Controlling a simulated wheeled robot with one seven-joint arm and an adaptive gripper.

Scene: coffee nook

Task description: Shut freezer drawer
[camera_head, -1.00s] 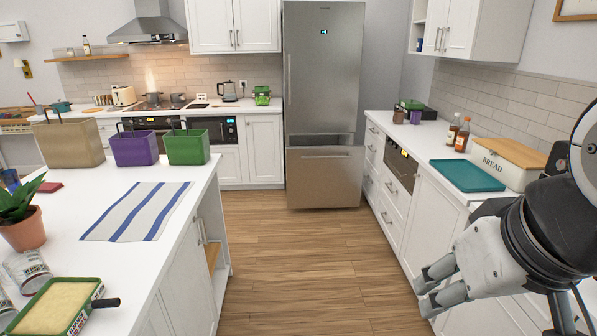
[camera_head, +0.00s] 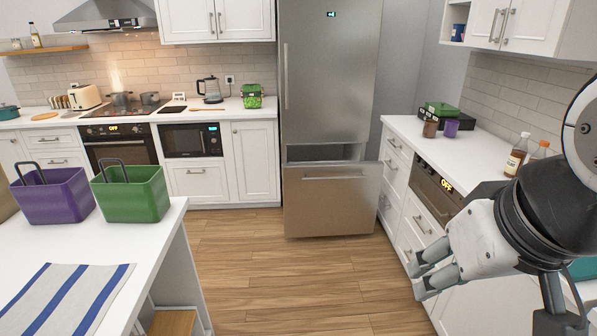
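A tall stainless steel fridge-freezer (camera_head: 325,80) stands at the back, right of centre. Its freezer drawer (camera_head: 332,205) at the bottom is pulled out, with a horizontal bar handle (camera_head: 334,177) near the top of its front. The dark gap (camera_head: 322,152) above the drawer front shows the open inside; what it holds cannot be made out. My gripper (camera_head: 418,279) is at the lower right, well in front of the drawer and not touching it. Its two fingers point left and stand a little apart, with nothing seen between them.
The wooden floor (camera_head: 250,265) between the island and the right-hand cabinets is clear up to the drawer. The island counter (camera_head: 160,235) with a purple basket (camera_head: 55,198) and a green basket (camera_head: 132,198) is at left. The right counter (camera_head: 410,128) runs close beside my arm.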

